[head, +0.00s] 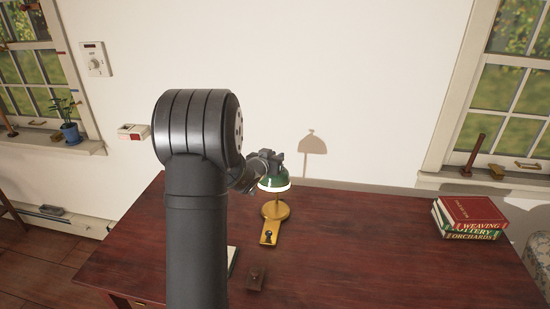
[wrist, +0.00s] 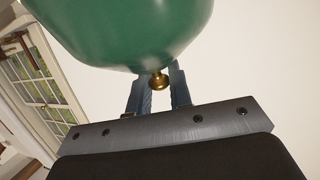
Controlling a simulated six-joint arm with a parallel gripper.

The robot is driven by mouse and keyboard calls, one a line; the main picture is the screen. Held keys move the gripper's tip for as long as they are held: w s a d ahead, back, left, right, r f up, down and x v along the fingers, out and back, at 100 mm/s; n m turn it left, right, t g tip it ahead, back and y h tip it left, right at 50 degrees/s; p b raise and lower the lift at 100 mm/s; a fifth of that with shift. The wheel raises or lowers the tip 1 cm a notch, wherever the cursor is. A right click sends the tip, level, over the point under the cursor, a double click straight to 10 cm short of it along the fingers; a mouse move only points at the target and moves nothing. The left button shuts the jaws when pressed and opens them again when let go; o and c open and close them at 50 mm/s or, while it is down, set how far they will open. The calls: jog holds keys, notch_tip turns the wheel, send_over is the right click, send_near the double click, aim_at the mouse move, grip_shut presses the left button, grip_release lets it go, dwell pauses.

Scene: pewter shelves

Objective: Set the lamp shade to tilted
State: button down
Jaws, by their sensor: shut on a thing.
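The lamp with a green shade (head: 275,184) and a brass base (head: 275,211) stands on the desk. In the head view the shade looks close to level, with its bright rim showing. My gripper (head: 272,160) is at the top back of the shade in the head view. In the wrist view the green shade (wrist: 130,30) fills the top, and a small brass knob (wrist: 158,81) sits at its edge between the fingers of my gripper (wrist: 158,84). The fingers are shut on the knob. Their exact contact is partly hidden behind the shade.
The dark red desk (head: 380,250) has clear room right of the lamp. A stack of books (head: 468,215) lies at the desk's right. The wall (head: 370,90) is close behind.

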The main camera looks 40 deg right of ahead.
jog(key=c, duration=1.3)
grip_release()
jog(key=shift+c, duration=0.2)
jog(key=v, duration=1.7)
jog(key=shift+a, duration=0.2)
